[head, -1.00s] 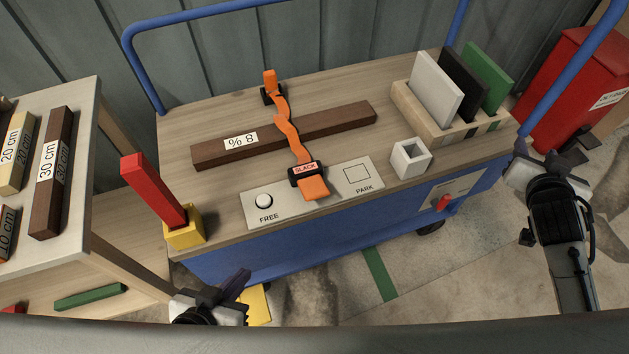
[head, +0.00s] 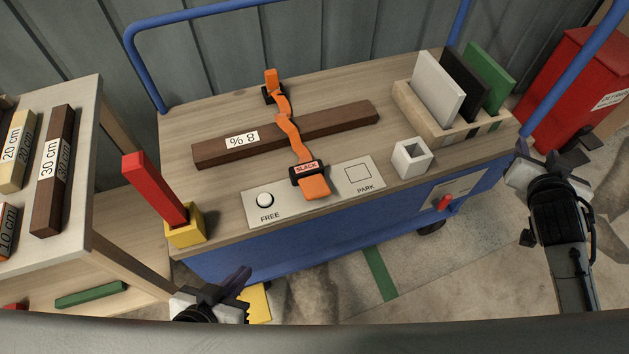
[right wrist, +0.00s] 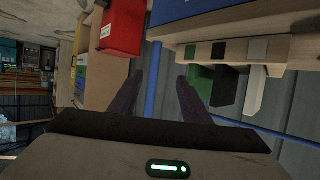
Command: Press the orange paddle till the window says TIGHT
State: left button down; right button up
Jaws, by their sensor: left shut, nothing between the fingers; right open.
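The orange paddle (head: 314,188) sticks out toward the front of the cart top, below a black buckle whose window (head: 306,168) reads SLACK. An orange strap (head: 288,127) runs from it, loosely waved, over a dark brown bar (head: 340,122) to a black anchor at the back. My left gripper (head: 238,284) is shut and empty, low in front of the cart's left front edge, well away from the paddle. My right gripper (head: 553,160) is open and empty beyond the cart's right end; its fingers also show in the right wrist view (right wrist: 157,100).
A grey plate holds a white FREE button (head: 264,200) and a PARK square (head: 358,174). A white hollow block (head: 411,159) stands right of it. A red stick leans in a yellow holder (head: 185,228) at the left front corner. A wooden rack (head: 440,125) holds upright panels.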

jog(key=s+a+f+n+y, duration=0.1)
jog(key=a+f, duration=0.1)
jog(key=s+a+f+n+y, duration=0.1)
jog(key=a+f, duration=0.2)
jog(key=s+a+f, duration=0.1)
jog(key=a+f, duration=0.1)
jog(key=shift+s+a+f+n+g+y, duration=0.3)
jog(key=shift+a+n+g+y, duration=0.1)
grip_shut()
jog(key=s+a+f+n+g+y, duration=0.1)
jog(key=s+a+f, duration=0.4)
jog(key=a, duration=0.5)
jog(key=s+a+f+n+g+y, duration=0.1)
jog(key=s+a+f+n+y, duration=0.3)
jog(key=s+a, duration=0.6)
jog(key=shift+a+f+y, duration=0.5)
jog(key=shift+a+y, duration=0.2)
jog(key=shift+y, duration=0.1)
